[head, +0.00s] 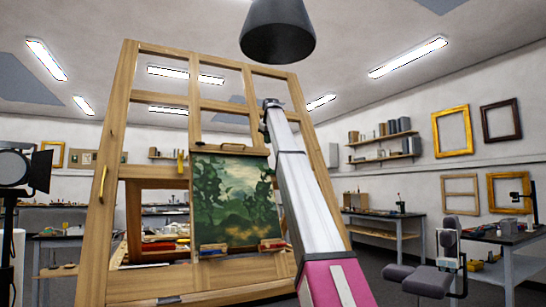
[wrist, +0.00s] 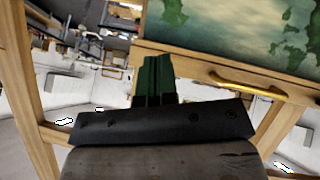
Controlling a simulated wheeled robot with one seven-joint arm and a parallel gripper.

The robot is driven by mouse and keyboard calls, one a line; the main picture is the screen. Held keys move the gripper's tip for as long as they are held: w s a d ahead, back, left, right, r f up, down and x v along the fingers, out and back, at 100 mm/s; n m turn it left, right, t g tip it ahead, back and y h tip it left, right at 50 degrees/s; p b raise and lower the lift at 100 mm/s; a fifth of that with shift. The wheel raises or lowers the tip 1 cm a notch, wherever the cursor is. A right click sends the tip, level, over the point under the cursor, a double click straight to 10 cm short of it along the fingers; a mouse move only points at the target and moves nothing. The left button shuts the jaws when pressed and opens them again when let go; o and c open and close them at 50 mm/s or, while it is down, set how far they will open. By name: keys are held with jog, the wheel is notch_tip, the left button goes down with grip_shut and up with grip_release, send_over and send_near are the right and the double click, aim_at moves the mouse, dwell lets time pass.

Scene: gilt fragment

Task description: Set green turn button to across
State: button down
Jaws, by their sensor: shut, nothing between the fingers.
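I cannot make out a green turn button in either view; my arm hides part of the easel-like wooden frame (head: 118,110) in the head view. A yellow piece (head: 181,162) sits on the frame left of the green landscape painting (head: 232,205). Another yellow piece (head: 103,183) is on the left post. In the wrist view, which is upside down, my gripper (wrist: 157,62) shows dark green fingers together with nothing held. They appear beside the painting's wooden rail, left of its brass handle (wrist: 247,88); contact cannot be told.
The painting (wrist: 240,30) and wooden bars of the frame are close around my gripper. A dark lamp shade (head: 277,30) hangs above. A stool (head: 425,275) and workbenches stand to the right.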

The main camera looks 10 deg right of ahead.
send_over(269, 170)
jog(key=a, duration=0.1)
notch_tip(269, 170, down, 8)
jog(key=shift+s+d+f, duration=0.15)
jog(key=shift+s+f, duration=0.1)
jog(key=shift+f, duration=0.25)
jog(key=shift+s+d+f, duration=0.1)
jog(key=shift+s+f, duration=0.1)
jog(key=shift+f, duration=0.3)
jog(key=shift+d+f, duration=0.25)
jog(key=shift+f, duration=0.45)
jog(key=shift+s+f, duration=0.25)
jog(key=shift+f, duration=0.65)
jog(key=shift+d+r, duration=0.1)
